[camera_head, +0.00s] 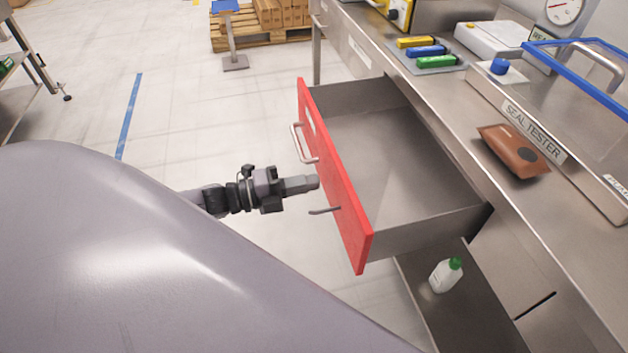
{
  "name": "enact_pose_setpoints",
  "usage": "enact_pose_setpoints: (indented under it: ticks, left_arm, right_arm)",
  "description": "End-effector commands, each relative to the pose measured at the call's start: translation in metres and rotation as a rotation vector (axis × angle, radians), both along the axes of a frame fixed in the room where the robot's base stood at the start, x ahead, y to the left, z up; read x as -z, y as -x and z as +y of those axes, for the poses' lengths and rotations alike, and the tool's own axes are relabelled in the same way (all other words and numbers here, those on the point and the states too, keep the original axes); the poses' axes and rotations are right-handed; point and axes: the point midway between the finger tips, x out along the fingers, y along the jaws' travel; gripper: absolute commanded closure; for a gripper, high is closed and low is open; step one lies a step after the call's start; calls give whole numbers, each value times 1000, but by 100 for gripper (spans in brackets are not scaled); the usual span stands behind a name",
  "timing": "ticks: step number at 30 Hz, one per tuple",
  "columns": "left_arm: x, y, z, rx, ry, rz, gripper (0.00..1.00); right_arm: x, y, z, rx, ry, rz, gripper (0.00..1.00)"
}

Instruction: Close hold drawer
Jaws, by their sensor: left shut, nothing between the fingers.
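The drawer (334,180) has a red front and a grey metal inside. It is pulled well out from under the steel bench, and its inside looks empty. A silver handle (298,144) is on the left part of the red front. My left gripper (312,183) is shut and empty, with its fingertips pointing right at the outer face of the red front. The tips look close to the front, but I cannot tell whether they touch it. My right gripper is not in view.
The steel bench (450,117) carries a brown pouch (521,150), a seal tester with a blue-edged lid (580,69), and several coloured markers. A white bottle with a green cap (445,275) stands on the shelf below the drawer. Open floor (200,110) lies to the left.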

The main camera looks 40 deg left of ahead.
Motion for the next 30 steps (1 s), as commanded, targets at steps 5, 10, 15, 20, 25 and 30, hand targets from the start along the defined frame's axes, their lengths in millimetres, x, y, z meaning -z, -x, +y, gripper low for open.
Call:
enact_pose_setpoints:
  ticks: [5,10,15,20,25,30]
  left_arm:
    - [0,-11,-9,0,0,0,100]
    - [0,-13,-12,0,0,1,100]
    - [0,-13,-12,0,0,1,100]
    - [1,-14,-12,0,1,1,100]
    - [1,-26,-22,0,2,-2,100]
    - [2,-54,-46,0,4,-7,100]
  right_arm:
    - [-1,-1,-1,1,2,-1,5]
    - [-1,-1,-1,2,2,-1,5]
    - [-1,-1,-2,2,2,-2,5]
    - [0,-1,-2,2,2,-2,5]
    - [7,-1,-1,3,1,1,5]
    - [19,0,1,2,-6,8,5]
